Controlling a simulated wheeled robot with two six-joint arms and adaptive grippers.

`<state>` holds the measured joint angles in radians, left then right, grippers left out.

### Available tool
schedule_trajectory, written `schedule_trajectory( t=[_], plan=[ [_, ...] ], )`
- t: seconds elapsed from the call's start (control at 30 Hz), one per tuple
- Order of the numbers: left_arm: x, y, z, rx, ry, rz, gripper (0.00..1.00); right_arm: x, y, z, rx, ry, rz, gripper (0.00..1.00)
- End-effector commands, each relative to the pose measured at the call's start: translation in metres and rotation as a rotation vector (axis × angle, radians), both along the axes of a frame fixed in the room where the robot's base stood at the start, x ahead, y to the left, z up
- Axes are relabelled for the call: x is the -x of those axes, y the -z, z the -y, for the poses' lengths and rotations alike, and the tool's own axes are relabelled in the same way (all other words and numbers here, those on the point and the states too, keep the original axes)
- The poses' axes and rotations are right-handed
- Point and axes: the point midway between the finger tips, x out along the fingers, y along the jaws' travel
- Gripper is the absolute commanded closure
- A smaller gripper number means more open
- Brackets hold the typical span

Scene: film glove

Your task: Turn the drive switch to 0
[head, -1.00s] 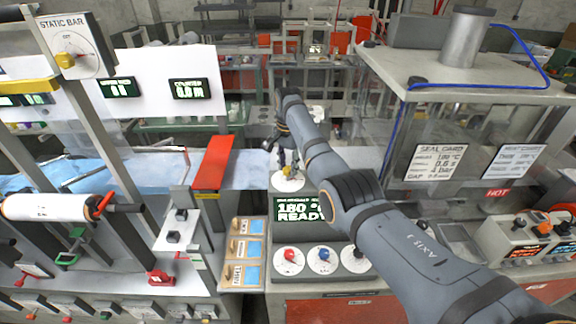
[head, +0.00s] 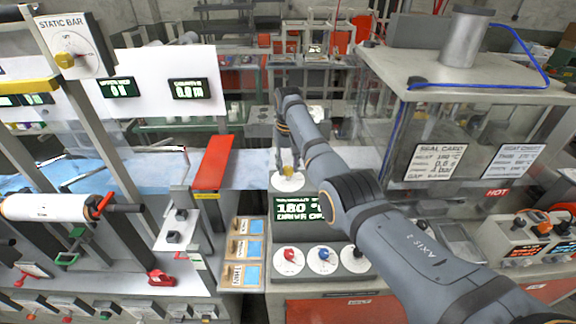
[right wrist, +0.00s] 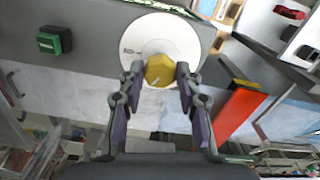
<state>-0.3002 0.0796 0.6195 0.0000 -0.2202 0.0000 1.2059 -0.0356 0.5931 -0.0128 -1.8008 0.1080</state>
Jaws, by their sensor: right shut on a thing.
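The drive switch is a yellow knob (head: 288,171) on a round white dial (head: 289,183), above the console screen. In the right wrist view the knob (right wrist: 159,71) sits between the two fingertips of my right gripper (right wrist: 160,76), which is shut on it. The dial (right wrist: 150,42) spreads out behind the knob; its markings are too small to read. In the head view my right gripper (head: 286,152) comes down onto the knob from above and partly hides it. My left gripper is not in view.
The console screen (head: 299,208) reads 180 °, with a line that seems to begin with DRIVE. Below are red (head: 290,254), blue (head: 324,254) and black (head: 358,252) knobs. A red bar (head: 213,162) lies left of the gripper. A clear-sided hood (head: 450,125) stands at right.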

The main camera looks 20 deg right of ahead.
Motion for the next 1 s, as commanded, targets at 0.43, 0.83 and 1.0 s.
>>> schedule_trajectory(
  t=[0.43, 0.83, 1.0],
  plan=[
    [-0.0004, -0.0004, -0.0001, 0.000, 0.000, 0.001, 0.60, -0.0021, -0.0038, 0.0008, 0.001, -0.345, 0.010, 0.97],
    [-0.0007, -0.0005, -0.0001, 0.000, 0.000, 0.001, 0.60, -0.0024, -0.0042, 0.0010, 0.002, -0.475, 0.011, 0.97],
    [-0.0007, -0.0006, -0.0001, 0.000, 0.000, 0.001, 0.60, -0.0025, -0.0043, 0.0010, 0.002, -0.487, 0.011, 0.97]
  ],
)
